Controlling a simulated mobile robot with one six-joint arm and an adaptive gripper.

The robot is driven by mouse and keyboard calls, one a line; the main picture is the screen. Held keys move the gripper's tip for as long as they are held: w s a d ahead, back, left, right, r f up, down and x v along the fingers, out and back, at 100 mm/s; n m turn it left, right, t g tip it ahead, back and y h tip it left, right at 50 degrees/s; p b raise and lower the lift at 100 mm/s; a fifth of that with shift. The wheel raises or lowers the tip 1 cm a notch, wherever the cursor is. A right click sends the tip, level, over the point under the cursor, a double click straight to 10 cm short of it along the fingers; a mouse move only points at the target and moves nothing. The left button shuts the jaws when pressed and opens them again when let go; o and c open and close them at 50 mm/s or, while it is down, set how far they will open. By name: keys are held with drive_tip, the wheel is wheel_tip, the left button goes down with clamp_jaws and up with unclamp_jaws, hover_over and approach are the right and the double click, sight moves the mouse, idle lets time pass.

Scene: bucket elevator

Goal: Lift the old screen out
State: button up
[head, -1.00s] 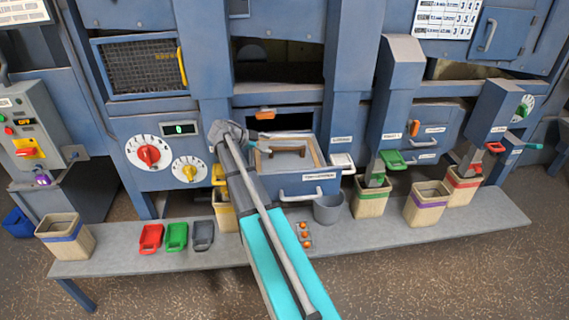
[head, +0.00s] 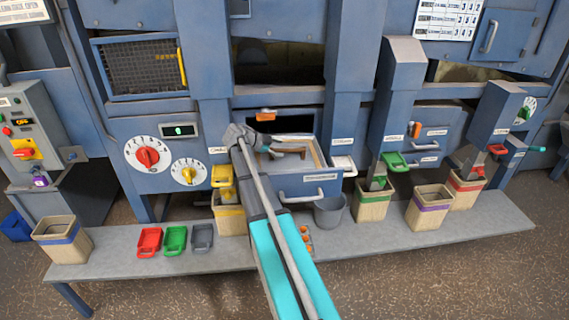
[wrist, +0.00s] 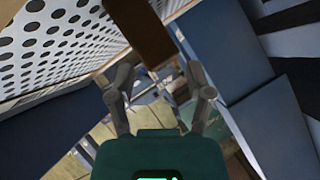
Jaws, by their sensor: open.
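The old screen (head: 318,154) is a wood-framed panel lying in the open blue drawer (head: 318,188) at the middle of the machine. A brown handle bar (head: 292,154) runs across its top. My gripper (wrist: 160,82) is open and empty just above the screen, its two fingers apart. In the wrist view the brown bar (wrist: 141,32) lies beyond the fingertips, not visibly gripped. A white perforated sheet (wrist: 50,48) fills the upper left there. My arm and gripper hide the screen's left part in the head view.
A grey shelf (head: 120,263) runs along the front, with a grey bucket (head: 329,212) below the drawer and several wooden bins, such as the purple-banded one (head: 429,207). Red, green and grey scoops (head: 175,239) lie to the left. An orange latch (head: 265,116) sits above the drawer.

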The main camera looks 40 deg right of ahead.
sight(287, 150)
drive_tip(key=shift+b+x, duration=0.9)
drive_tip(key=shift+x, duration=1.15)
drive_tip(key=shift+c, duration=0.3)
clamp_jaws()
